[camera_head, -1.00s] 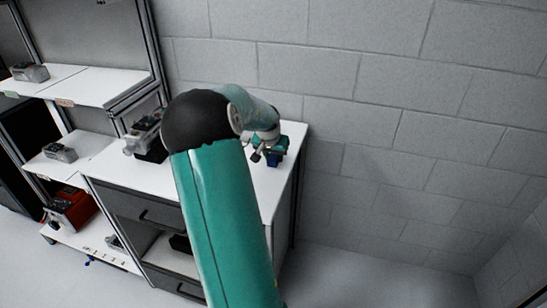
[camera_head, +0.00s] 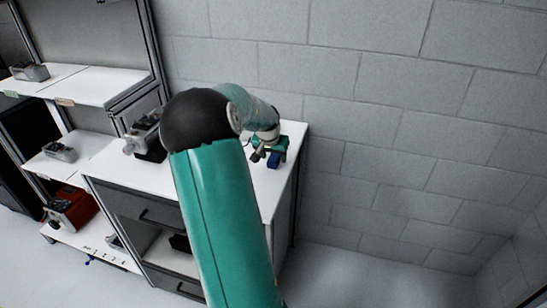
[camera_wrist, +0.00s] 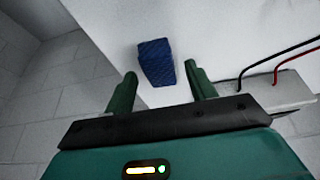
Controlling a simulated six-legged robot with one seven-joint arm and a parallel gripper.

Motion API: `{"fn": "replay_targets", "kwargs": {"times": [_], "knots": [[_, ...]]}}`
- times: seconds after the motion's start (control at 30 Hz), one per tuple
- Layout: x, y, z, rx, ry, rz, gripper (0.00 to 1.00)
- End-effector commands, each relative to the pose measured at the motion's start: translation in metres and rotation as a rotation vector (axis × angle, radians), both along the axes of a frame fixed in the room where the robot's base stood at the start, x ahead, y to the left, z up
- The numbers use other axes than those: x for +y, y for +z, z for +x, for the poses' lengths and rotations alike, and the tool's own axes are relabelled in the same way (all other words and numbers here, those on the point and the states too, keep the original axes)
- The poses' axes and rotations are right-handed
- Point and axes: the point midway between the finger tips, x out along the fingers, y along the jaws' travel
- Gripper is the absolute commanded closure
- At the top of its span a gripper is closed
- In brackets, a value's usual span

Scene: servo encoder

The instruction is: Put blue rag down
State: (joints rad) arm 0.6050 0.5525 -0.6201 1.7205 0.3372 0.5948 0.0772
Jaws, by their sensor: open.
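The blue rag (camera_wrist: 156,62) is a folded dark blue block. In the head view my gripper (camera_head: 270,158) is small and partly hidden by my own arm, over the right end of the cabinet top. A bit of dark blue, the rag (camera_head: 274,161), shows below it.
A grey device (camera_wrist: 272,95) with a black and a red cable sits to the right in the wrist view. Another device (camera_head: 145,135) stands on the cabinet top (camera_head: 115,170) in the head view. Shelves (camera_head: 95,85) rise at left. A block wall (camera_head: 400,130) stands behind.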

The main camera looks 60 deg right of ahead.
Motion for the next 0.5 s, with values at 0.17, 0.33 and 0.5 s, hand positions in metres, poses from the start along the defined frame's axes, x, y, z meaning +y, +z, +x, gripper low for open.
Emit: {"fn": "replay_targets", "kwargs": {"times": [0.17, 0.33, 0.5], "knots": [[0.013, 0.034, 0.0, -0.005, 0.003, -0.002, 0.44], [0.028, 0.068, -0.003, -0.005, 0.003, -0.002, 0.44], [0.039, 0.093, -0.005, -0.003, 0.001, -0.001, 0.44]]}}
